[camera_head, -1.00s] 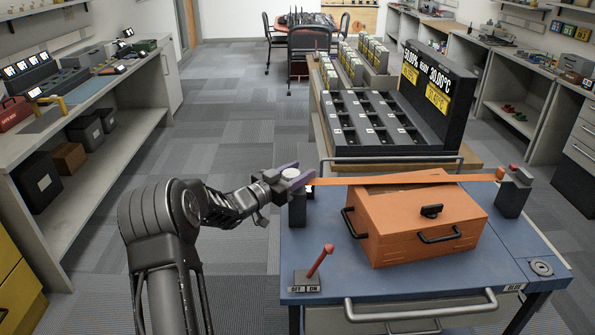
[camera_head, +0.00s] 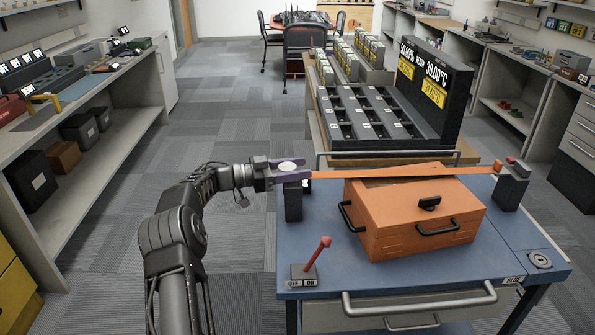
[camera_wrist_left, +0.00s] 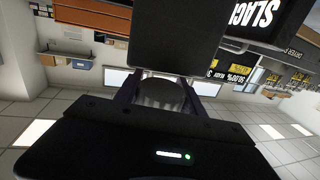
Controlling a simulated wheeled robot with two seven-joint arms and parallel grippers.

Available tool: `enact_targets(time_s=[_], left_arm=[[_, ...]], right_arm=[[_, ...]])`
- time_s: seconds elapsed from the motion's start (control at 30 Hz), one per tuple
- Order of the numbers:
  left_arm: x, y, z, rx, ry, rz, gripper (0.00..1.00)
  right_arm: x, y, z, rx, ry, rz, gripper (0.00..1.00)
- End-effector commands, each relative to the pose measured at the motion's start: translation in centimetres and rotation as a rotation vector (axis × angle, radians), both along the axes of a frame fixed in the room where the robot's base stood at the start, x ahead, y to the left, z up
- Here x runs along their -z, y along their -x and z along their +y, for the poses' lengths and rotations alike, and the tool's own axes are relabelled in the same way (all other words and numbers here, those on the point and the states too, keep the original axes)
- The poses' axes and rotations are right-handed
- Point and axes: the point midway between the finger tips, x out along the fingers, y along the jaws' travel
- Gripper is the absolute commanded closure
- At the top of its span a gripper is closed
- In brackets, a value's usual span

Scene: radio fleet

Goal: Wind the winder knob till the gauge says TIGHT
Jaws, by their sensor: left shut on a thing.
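The winder knob (camera_head: 287,166) is a pale round cap on top of a dark post (camera_head: 294,203) at the blue table's left back corner. My left gripper (camera_head: 290,171) reaches in from the left and is shut around the knob. In the left wrist view the ribbed grey knob (camera_wrist_left: 160,95) sits between my fingers. An orange strap (camera_head: 330,175) runs from this post across the orange box (camera_head: 405,239) to a post (camera_head: 511,188) on the right. A dark gauge screen (camera_wrist_left: 262,14) in the left wrist view reads SLAC, upside down and cut off. My right gripper is not in view.
A red lever (camera_head: 318,256) on an OFF/ON plate stands at the blue table's (camera_head: 330,262) front left. A black slotted rack (camera_head: 372,118) with a temperature sign stands behind. The floor left of the table is open.

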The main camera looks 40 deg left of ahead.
Motion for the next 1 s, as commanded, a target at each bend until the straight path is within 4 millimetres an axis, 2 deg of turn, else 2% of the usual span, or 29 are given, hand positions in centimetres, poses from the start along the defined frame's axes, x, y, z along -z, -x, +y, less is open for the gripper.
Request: enact_targets(time_s=[0.27,0.3,0.57,0.87,1.0], left_arm=[[-0.09,-0.02,-0.03,0.000,0.002,-0.001,0.94],[-0.09,-0.03,-0.03,0.000,0.002,-0.001,0.53],[-0.08,-0.03,-0.01,0.000,0.001,-0.001,0.32],[-0.04,0.07,0.10,-0.001,0.001,-0.001,0.32],[0.05,0.70,0.74,-0.003,0.002,-0.001,0.32]], right_arm=[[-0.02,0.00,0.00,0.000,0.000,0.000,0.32],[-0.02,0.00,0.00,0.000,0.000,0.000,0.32],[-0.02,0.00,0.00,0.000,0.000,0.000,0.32],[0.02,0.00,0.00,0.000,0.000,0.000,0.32],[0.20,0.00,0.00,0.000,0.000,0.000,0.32]])
